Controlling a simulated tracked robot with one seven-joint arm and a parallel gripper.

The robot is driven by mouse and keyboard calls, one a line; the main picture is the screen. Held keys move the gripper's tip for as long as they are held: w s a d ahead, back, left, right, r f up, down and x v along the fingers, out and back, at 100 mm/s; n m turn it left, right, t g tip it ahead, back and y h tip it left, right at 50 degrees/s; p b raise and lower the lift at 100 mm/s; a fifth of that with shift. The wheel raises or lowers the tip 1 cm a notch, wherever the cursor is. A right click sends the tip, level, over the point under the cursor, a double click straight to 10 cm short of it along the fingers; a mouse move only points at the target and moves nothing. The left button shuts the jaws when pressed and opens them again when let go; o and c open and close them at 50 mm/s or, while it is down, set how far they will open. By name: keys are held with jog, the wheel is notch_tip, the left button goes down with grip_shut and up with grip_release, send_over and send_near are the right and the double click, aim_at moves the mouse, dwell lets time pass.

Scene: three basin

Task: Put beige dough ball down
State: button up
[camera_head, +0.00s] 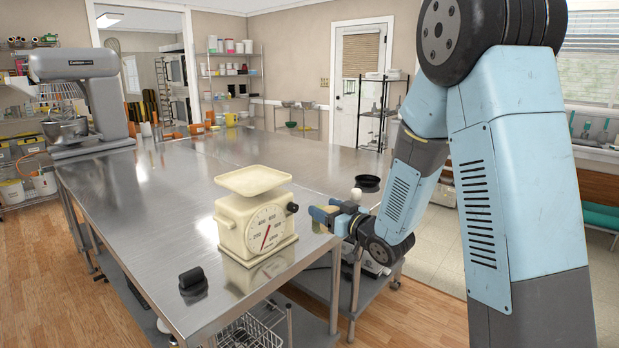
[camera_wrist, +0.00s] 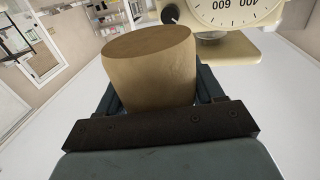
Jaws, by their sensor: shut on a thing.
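The beige dough ball (camera_wrist: 150,65) fills the middle of the wrist view as a squat, flat-topped lump. My gripper (camera_wrist: 152,85) is shut on it, with dark fingers along its sides. In the head view, my gripper (camera_head: 322,216) is just right of the cream scale, near the right edge of the steel table. The dough is too small there to make out clearly. The cream kitchen scale (camera_head: 256,218) stands on the table with its pan (camera_head: 253,180) empty. It also shows upside down in the wrist view (camera_wrist: 238,14).
The steel table (camera_head: 145,215) has wide bare areas left of and behind the scale. A small black object (camera_head: 192,280) lies near its front. A stand mixer (camera_head: 82,90) is at the far left. A black bowl (camera_head: 367,183) is behind my gripper.

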jog(key=w+d+f+m+t+h, duration=0.1)
jog(key=w+d+f+m+h, duration=0.1)
jog(key=d+f, duration=0.4)
jog(key=w+d+f+m+t+h, duration=0.1)
jog(key=d+f+h, duration=0.4)
jog(key=f, duration=0.5)
jog(key=w+d+f+m+t+h, duration=0.2)
jog(key=w+d+f+m+h, duration=0.1)
jog(key=d+f, duration=0.4)
jog(key=shift+w+d+f+m+h, duration=0.2)
jog(key=shift+f+m+h, duration=0.3)
jog(key=shift+m+h, duration=0.3)
jog(key=shift+s+d, duration=0.1)
